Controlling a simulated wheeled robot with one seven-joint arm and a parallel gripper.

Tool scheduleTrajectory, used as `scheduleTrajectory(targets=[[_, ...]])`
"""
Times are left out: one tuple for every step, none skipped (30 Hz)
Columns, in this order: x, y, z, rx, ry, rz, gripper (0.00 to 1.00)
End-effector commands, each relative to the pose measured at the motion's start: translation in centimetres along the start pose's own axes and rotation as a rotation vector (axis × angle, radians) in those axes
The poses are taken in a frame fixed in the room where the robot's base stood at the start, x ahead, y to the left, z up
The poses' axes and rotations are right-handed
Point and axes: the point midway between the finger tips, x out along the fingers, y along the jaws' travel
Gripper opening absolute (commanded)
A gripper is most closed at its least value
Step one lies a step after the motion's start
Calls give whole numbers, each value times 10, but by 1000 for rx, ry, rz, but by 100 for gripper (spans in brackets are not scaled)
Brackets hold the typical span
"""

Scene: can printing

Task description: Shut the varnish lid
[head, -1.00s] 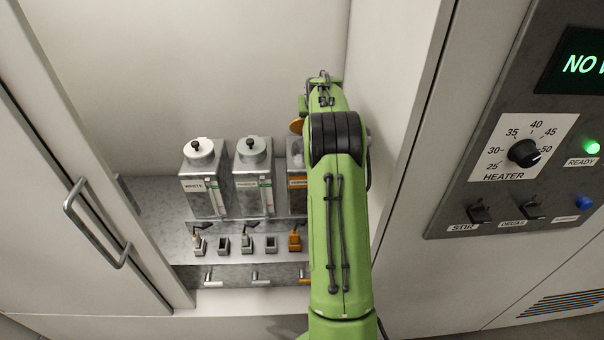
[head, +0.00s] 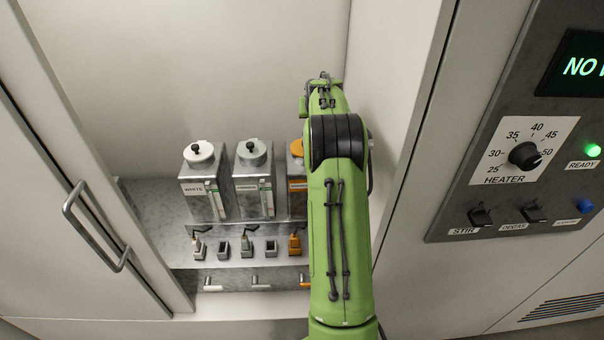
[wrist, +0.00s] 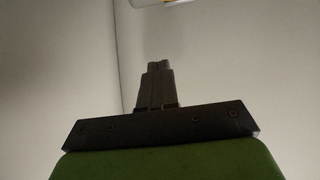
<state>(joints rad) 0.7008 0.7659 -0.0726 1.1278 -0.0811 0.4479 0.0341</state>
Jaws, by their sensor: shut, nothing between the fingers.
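Three metal tanks stand in a row in the alcove. The right one, with orange markings (head: 297,185), is partly hidden behind my arm; its label cannot be read. In the wrist view, my gripper (wrist: 157,65) is shut and empty against a plain pale wall. In the head view my arm hides the gripper.
The white-labelled tank (head: 203,190) and the middle tank (head: 253,190) have round lids with black knobs. Several small taps (head: 246,245) line the shelf front. A cabinet door with a handle (head: 95,225) is at left, a heater control panel (head: 520,160) at right.

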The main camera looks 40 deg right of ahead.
Motion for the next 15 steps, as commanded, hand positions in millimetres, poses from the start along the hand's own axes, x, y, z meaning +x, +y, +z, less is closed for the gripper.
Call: scheduleTrajectory(targets=[[-7, 0, -7, 0, 2, 0, 0], [-9, 0, -9, 0, 2, 0, 0], [-12, 0, -12, 0, 2, 0, 0], [-14, 0, -14, 0, 2, 0, 0], [-16, 0, -16, 0, 2, 0, 0], [-18, 0, -19, 0, 2, 0, 0], [-20, 0, -21, 0, 2, 0, 0], [-22, 0, -23, 0, 2, 0, 0], [-25, 0, -26, 0, 2, 0, 0], [-27, 0, -28, 0, 2, 0, 0], [-29, 0, -30, 0, 2, 0, 0], [-32, 0, -33, 0, 2, 0, 0], [-33, 0, -35, 0, 2, 0, 0], [-35, 0, -37, 0, 2, 0, 0], [-38, 0, -39, 0, 2, 0, 0]])
